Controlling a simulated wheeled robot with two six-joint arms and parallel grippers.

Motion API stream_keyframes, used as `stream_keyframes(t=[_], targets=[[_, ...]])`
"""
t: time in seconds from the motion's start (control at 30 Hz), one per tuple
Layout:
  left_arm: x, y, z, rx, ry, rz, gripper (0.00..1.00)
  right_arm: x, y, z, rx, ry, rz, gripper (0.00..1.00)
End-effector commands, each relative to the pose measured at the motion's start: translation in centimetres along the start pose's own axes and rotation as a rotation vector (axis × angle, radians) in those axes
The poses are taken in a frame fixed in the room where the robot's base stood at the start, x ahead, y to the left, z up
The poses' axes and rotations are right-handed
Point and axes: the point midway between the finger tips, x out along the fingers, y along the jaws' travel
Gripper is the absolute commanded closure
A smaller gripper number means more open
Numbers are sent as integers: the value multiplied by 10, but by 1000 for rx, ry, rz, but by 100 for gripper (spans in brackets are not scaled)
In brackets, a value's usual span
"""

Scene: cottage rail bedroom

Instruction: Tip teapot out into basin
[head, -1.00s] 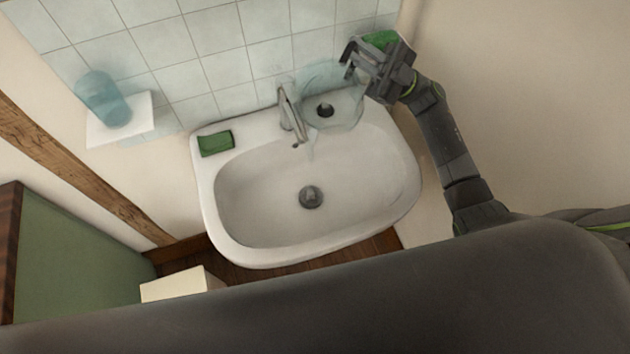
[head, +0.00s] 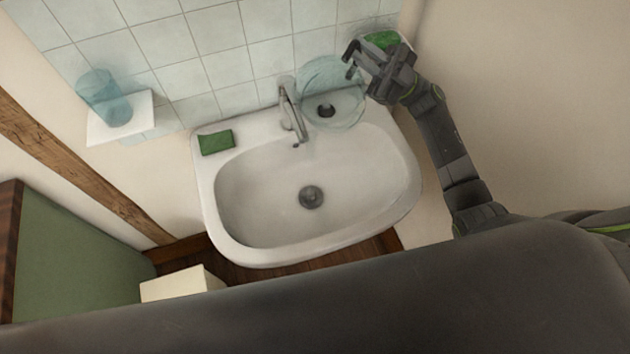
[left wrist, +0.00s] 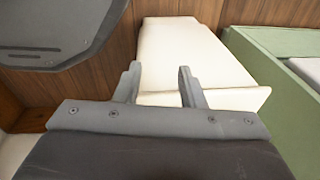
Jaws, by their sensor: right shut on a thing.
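The teapot (head: 335,78) is clear, bluish glass and shows in the head view above the back right of the basin, right of the tap. A dark round spot shows within its outline; I cannot tell if it belongs to the teapot. My right gripper (head: 352,68) is shut on the teapot at its right side. The white basin (head: 255,200) lies below and in front, its bowl showing no visible liquid. My left gripper (left wrist: 160,85) is open and empty in the left wrist view, fingers apart before a cream box (left wrist: 185,55).
The metal tap (head: 291,112) stands just left of the teapot. A green block (head: 216,142) lies on the basin's left rim. A blue glass (head: 104,97) stands on a white wall shelf (head: 140,118). A green panel (left wrist: 280,90) stands right of the cream box.

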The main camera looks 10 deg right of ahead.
Motion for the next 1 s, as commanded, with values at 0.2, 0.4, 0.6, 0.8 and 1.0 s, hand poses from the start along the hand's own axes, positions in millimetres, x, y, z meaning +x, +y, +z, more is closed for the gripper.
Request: stream_keyframes(t=[0.2, 0.4, 0.6, 0.8, 1.0], targets=[[0, 0, 0, 0, 0, 0, 64, 0, 1, 0, 8, 2, 9, 100], [1, 0, 0, 0, 0, 0, 64, -1, 2, 2, 15, 2, 17, 100], [1, 0, 0, 0, 0, 0, 64, -2, 2, 2, 22, 1, 25, 100], [1, 0, 0, 0, 0, 0, 64, -2, 3, 3, 29, 1, 32, 100], [2, 0, 0, 0, 0, 0, 64, -3, 4, 4, 36, 1, 40, 100]])
